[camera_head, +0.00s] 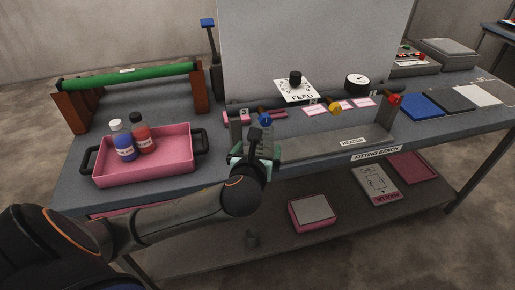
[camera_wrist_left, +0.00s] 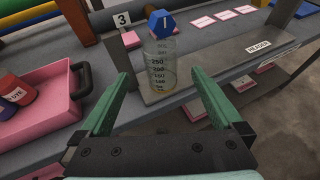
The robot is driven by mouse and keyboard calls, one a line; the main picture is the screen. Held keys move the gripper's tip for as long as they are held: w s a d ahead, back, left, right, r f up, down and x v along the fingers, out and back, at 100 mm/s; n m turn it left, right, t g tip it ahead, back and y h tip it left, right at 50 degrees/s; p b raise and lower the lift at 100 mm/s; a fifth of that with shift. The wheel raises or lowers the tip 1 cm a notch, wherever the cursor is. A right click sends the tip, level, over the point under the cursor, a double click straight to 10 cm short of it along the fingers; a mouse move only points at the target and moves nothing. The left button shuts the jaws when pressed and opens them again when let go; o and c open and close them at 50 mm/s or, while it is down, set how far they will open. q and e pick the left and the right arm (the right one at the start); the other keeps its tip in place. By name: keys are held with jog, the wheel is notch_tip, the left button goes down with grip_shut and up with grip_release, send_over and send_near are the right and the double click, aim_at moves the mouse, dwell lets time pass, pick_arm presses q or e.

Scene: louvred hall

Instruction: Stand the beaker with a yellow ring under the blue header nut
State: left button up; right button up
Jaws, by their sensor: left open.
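The clear beaker (camera_wrist_left: 160,70) with black graduations stands upright on the grey header ledge in the left wrist view, under and slightly in front of the blue header nut (camera_wrist_left: 161,22). I cannot make out its ring colour clearly. The blue nut also shows in the head view (camera_head: 265,119). My left gripper (camera_wrist_left: 160,84) is open, its two green fingers on either side of the beaker with visible gaps. In the head view my left gripper (camera_head: 259,148) is at the left end of the header and hides the beaker. My right gripper is not in view.
A pink tray (camera_head: 178,176) with two bottles sits left of the gripper. A yellow nut (camera_head: 335,109) and a red nut (camera_head: 394,99) are farther right along the header (camera_head: 330,144). A green-topped rack (camera_head: 130,75) stands behind the tray. A grey panel (camera_head: 310,45) rises behind.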

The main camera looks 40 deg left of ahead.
pick_arm(q)
jog(key=s+d+f+n+g+h, duration=0.1)
jog(key=s+d+f+n+h, duration=0.1)
jog(key=d+f+n, duration=0.3)
jog(key=s+d+f+n+g+h, duration=0.1)
jog(key=s+f+n+h, duration=0.2)
jog(key=f, duration=0.4)
jog(key=s+d+f+n+g+h, duration=0.1)
jog(key=s+d+f+n+h, duration=0.1)
jog(key=d+f+n, duration=0.3)
jog(key=s+d+f+n+h, duration=0.1)
jog(key=s+f+n, duration=0.9)
jog(key=n, duration=0.5)
jog(key=shift+s+d+f+n+h, duration=0.3)
jog(key=shift+s+d+f, duration=0.1)
jog(key=shift+s, duration=0.15)
jog(key=shift+c, duration=0.2)
